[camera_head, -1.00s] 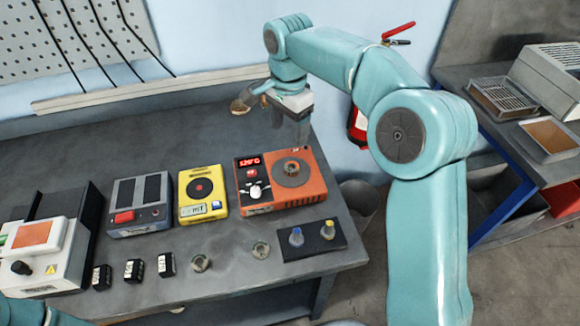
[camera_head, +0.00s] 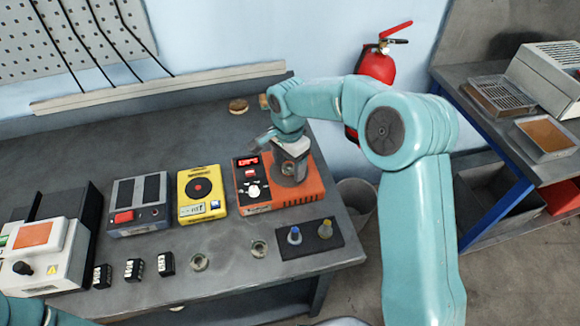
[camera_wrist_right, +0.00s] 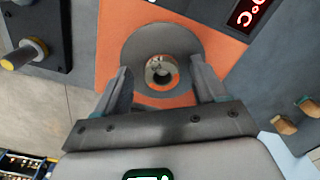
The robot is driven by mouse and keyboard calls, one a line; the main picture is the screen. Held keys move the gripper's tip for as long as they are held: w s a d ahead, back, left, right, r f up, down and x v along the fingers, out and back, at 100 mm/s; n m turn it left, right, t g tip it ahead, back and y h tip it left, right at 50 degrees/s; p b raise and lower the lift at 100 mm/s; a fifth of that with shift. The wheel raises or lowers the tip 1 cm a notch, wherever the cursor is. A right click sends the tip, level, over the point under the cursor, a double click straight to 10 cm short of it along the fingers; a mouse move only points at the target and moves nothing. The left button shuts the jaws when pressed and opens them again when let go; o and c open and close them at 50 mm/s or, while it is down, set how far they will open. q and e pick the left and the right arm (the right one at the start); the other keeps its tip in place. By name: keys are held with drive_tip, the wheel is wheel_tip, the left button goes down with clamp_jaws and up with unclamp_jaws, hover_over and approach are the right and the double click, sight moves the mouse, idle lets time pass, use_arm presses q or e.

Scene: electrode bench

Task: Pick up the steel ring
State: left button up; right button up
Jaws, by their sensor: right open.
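The steel ring (camera_wrist_right: 161,71) sits on the round grey plate (camera_wrist_right: 137,42) of the orange hotplate (camera_wrist_right: 113,22) in the right wrist view. My right gripper (camera_wrist_right: 162,82) is open and empty, with a finger on either side of the ring and gaps between. In the head view my right gripper (camera_head: 289,172) is over the orange hotplate (camera_head: 305,198) and hides the ring. The hotplate has a lit red display. My left gripper is out of view; only a bit of my left arm shows at the bottom left.
A yellow device (camera_head: 202,194) and a grey device (camera_head: 138,203) stand left of the hotplate. Two small round pieces, one here (camera_head: 259,248), lie at the bench front beside a dark mat (camera_head: 310,236) with two knobbed items. Two brown pieces (camera_head: 238,106) lie behind.

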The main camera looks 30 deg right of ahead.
drive_tip(key=shift+w, duration=0.1)
drive_tip(key=c, duration=1.2)
